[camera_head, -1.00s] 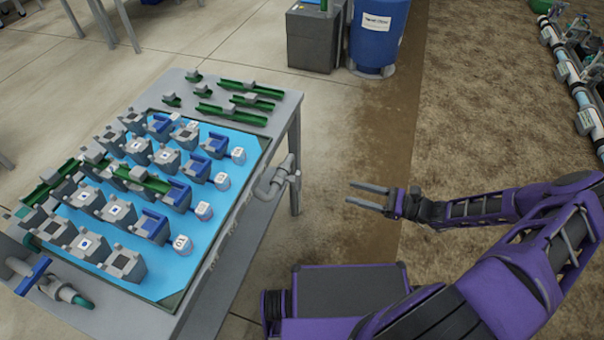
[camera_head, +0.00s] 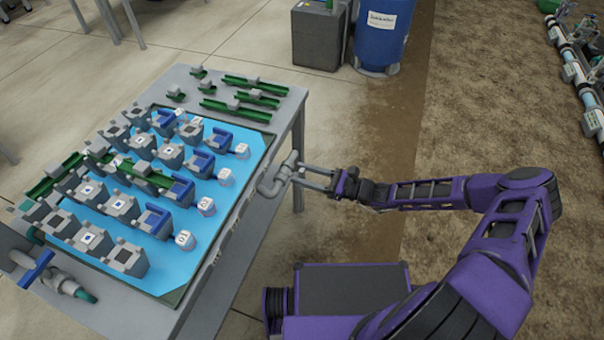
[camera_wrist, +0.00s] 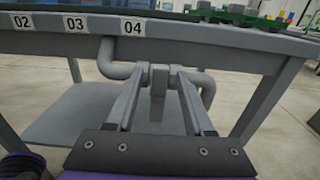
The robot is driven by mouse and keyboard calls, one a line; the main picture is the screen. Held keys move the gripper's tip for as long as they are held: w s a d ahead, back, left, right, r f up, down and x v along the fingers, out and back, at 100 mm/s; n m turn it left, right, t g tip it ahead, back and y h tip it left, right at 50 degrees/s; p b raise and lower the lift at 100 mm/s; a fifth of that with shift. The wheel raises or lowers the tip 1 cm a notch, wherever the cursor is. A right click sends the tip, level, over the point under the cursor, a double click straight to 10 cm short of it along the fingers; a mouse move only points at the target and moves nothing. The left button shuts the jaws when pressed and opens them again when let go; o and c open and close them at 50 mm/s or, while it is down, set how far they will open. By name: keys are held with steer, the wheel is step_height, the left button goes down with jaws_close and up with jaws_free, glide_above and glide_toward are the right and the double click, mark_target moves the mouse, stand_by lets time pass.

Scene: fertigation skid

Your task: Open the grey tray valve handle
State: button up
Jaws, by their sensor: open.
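The grey valve (camera_head: 277,178) with its bent pipe sticks out from the right edge of the tray table in the head view. In the wrist view its grey handle (camera_wrist: 157,90) hangs down below the table edge, with the curved grey pipe (camera_wrist: 203,82) behind it. My gripper (camera_head: 306,178) is open and points at the valve from the right. In the wrist view my two fingers (camera_wrist: 157,90) lie on either side of the handle, and their tips are close to its upper part. I cannot tell whether either finger touches it.
The table (camera_head: 289,95) carries a blue tray (camera_head: 242,142) with several grey and blue blocks. Labels 02, 03 and 04 (camera_wrist: 132,28) mark its edge. A blue valve handle (camera_head: 36,270) is at the near left. A blue barrel (camera_head: 382,35) stands behind.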

steer(key=shift+w+a, duration=0.1)
steer(key=shift+a, duration=0.2)
jaws_close()
